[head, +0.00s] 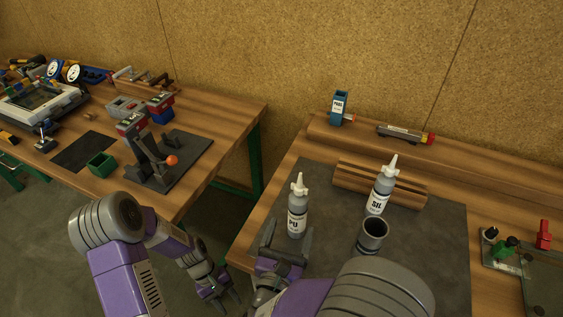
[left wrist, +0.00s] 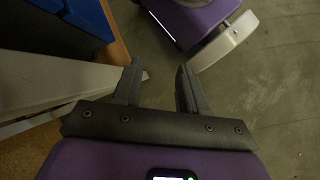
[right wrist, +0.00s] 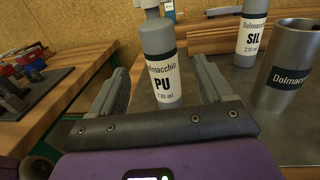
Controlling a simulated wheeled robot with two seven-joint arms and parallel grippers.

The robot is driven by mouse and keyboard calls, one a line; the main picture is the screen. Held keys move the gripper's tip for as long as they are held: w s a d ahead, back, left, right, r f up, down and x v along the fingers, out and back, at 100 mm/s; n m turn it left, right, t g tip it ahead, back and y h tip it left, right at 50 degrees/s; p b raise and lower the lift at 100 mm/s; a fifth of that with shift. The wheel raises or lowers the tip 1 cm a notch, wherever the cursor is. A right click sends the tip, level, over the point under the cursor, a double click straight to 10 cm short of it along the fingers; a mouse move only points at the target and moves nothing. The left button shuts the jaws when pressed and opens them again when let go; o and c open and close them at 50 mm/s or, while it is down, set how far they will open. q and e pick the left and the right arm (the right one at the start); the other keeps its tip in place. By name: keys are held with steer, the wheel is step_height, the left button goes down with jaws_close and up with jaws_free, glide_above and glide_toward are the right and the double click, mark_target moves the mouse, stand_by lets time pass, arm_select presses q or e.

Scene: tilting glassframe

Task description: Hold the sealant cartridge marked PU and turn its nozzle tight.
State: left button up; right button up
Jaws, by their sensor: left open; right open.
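The PU cartridge (head: 297,221) is a grey bottle with a white label and a pale nozzle (head: 298,184). It stands upright on the dark mat (head: 440,265). My right gripper (head: 289,230) is open, its fingers pointing at the cartridge. In the right wrist view the cartridge (right wrist: 161,80) shows in the gap between the two fingers; neither finger visibly touches it. The nozzle's top is cut off there. My left gripper (head: 228,297) is open and empty, low over the gap between the benches. Its wrist view (left wrist: 160,75) shows only floor between the fingers.
The SIL cartridge (head: 379,193) stands right of PU, before a wooden rack (head: 350,180). A metal cup (head: 373,238) stands close to my right arm. A blue box (head: 339,105) is at the back. The left bench (head: 225,115) holds fixtures; a floor gap separates the benches.

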mark_target(296, 215)
arm_select(q)
steer(key=w+a+r+n+y, duration=0.1)
steer(key=w+a+r+n, duration=0.25)
steer(key=w+r, duration=0.55)
steer(key=w+d+r+n+t+y, duration=0.1)
steer(key=w+d+r+n, duration=0.2)
steer(key=w+r, duration=0.35)
steer(key=w+d+r+n+t+y, duration=0.2)
steer(key=w+d+r+n, duration=0.15)
steer(key=w+r, duration=0.3)
arm_select(e)
steer(key=shift+w, duration=0.25)
arm_select(q)
steer(key=s+d+r+h, duration=0.1)
steer(key=d+r, duration=0.3)
steer(key=r, duration=0.4)
steer(key=s+d+r, duration=0.3)
steer(key=r, duration=0.6)
steer(key=s+d+r+m+h, duration=0.1)
steer(key=d+r, duration=0.3)
steer(key=r, duration=0.5)
steer(key=shift+s+d+h, duration=0.3)
steer(key=shift+s, duration=0.35)
arm_select(e)
steer(key=w, duration=0.2)
steer(key=w+d, duration=0.1)
steer(key=w, duration=0.4)
steer(key=shift+d, duration=0.25)
steer(key=shift+c, duration=0.5)
